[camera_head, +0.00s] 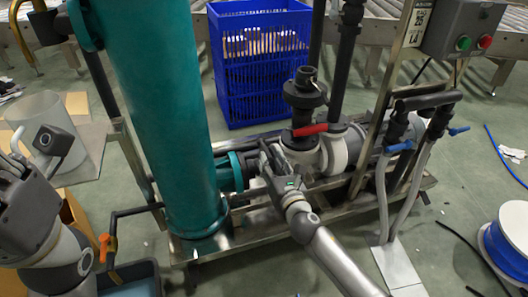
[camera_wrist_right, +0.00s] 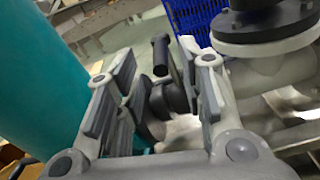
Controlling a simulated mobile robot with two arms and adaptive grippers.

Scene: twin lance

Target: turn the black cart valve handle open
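The black valve handle (camera_wrist_right: 161,55) stands up as a short dark bar on a dark round valve body (camera_wrist_right: 172,95) in the right wrist view. My right gripper (camera_wrist_right: 157,72) is open, with its grey padded fingers on either side of the handle. Gaps show between the handle and both fingers, so I see no grip. In the head view my right gripper (camera_head: 268,155) is at the pipework between the teal tank and the red-handled valve. It largely hides the black handle there. My left arm (camera_head: 35,215) is at the left; its fingers are not clear.
The teal tank (camera_head: 150,110) stands close left of the right gripper. A red lever (camera_head: 309,130) and black flanged pipe (camera_head: 304,95) are close to its right. Behind are a blue crate (camera_head: 262,85) and rollers. A control box (camera_head: 463,28) is at upper right.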

